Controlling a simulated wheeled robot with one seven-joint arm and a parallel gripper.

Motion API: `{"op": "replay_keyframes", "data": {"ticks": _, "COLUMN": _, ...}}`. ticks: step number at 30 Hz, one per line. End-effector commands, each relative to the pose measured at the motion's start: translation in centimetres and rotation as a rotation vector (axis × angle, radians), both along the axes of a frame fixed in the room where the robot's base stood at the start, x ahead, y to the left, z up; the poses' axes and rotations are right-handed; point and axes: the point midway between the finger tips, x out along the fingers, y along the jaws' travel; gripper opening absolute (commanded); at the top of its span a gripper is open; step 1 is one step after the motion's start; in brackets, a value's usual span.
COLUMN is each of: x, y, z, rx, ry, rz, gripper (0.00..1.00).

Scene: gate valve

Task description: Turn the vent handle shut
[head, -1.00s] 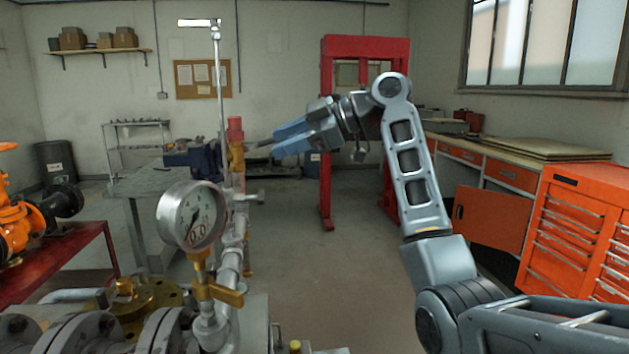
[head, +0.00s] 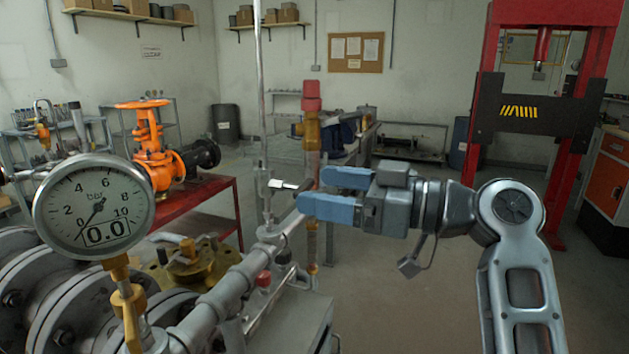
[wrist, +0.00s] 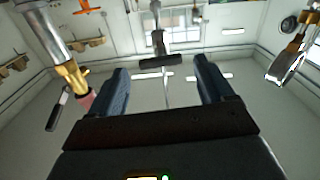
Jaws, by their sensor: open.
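The vent handle (head: 304,186) is a small dark crossbar on a silver stem, on the valve (head: 265,188) of the thin upright pipe. My gripper (head: 311,189) is open beside it, reaching from the right with two blue fingers. The fingertips are at the crossbar, and one finger partly covers it. In the wrist view the handle (wrist: 160,61) lies crosswise ahead, in the gap between the open fingertips of my gripper (wrist: 160,66). I see no grip on it, and cannot tell if a finger touches it.
A round pressure gauge (head: 94,207) stands at the left front, above a yellow lever valve (head: 128,302). A red-capped brass fitting (head: 312,120) rises just behind my fingers. Flanged pipework (head: 55,300) fills the lower left. The floor right of it is clear.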

Motion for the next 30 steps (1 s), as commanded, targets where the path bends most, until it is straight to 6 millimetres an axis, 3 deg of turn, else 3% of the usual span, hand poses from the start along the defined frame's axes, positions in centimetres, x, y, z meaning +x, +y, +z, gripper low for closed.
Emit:
{"op": "replay_keyframes", "data": {"ticks": 7, "x": 1.0, "y": 2.9, "z": 0.0, "rx": -0.002, "ry": 0.001, "rz": 0.001, "gripper": 0.81}}
{"op": "replay_keyframes", "data": {"ticks": 18, "x": 1.3, "y": 3.5, "z": 0.0, "rx": -0.002, "ry": -0.001, "rz": -0.001, "gripper": 0.81}}
{"op": "replay_keyframes", "data": {"ticks": 30, "x": 1.3, "y": 3.4, "z": 0.0, "rx": -0.002, "ry": -0.001, "rz": -0.001, "gripper": 0.43}}
